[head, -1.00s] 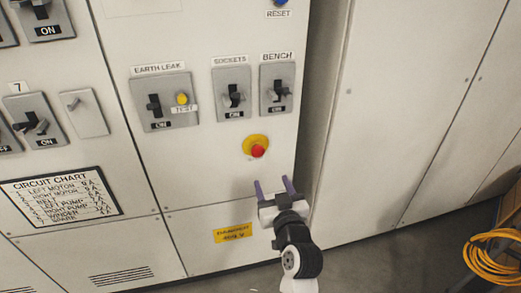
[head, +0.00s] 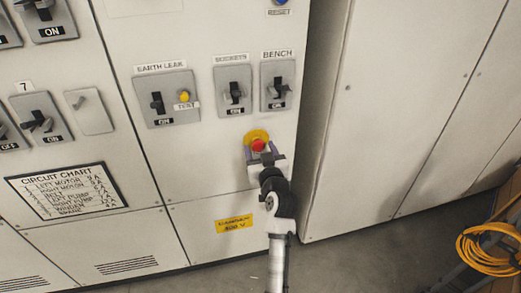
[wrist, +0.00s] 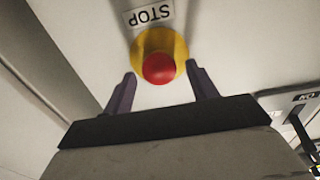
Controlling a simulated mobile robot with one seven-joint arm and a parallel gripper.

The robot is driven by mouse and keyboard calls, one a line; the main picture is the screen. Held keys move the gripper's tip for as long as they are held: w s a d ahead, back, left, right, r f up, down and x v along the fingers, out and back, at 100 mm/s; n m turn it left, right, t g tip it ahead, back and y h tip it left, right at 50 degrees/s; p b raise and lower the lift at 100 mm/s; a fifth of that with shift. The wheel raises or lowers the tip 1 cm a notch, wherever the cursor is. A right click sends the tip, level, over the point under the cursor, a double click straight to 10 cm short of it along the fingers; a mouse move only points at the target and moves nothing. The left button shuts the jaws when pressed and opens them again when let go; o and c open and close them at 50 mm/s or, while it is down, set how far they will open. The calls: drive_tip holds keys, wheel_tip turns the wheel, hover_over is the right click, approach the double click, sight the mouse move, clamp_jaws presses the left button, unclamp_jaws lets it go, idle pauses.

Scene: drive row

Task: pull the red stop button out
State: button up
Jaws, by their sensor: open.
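The red stop button (head: 258,145) is a round red knob on a yellow base (head: 257,134), on the pale cabinet front below the sockets and bench switches. In the wrist view the red knob (wrist: 159,68) stands out in front of its yellow base (wrist: 152,45), under an upside-down STOP label (wrist: 150,15). My gripper (head: 262,149) is open just below and in front of the button. In the wrist view its two purple fingers (wrist: 162,84) stand to either side, with the knob between and slightly beyond their tips. I see clear gaps, so they do not grip it.
Above are the earth leak switch (head: 166,98) with its yellow test button, the sockets switch (head: 234,91) and the bench switch (head: 278,86). A yellow warning label (head: 235,223) is below. A coiled orange cable (head: 487,250) lies at the far right.

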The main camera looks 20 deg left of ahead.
drive_tip(key=shift+c, duration=0.4)
clamp_jaws()
drive_tip(key=shift+s+d+f+b, duration=0.15)
drive_tip(key=shift+s+d+b, duration=0.2)
drive_tip(key=shift+s+b, duration=0.1)
drive_tip(key=shift+s, duration=0.15)
drive_tip(key=shift+o, duration=0.4)
unclamp_jaws()
drive_tip(key=shift+d, duration=0.1)
drive_tip(key=b+v, duration=0.3)
drive_tip(key=v, duration=1)
drive_tip(key=shift+s+d, duration=0.25)
drive_tip(key=shift+s, duration=0.1)
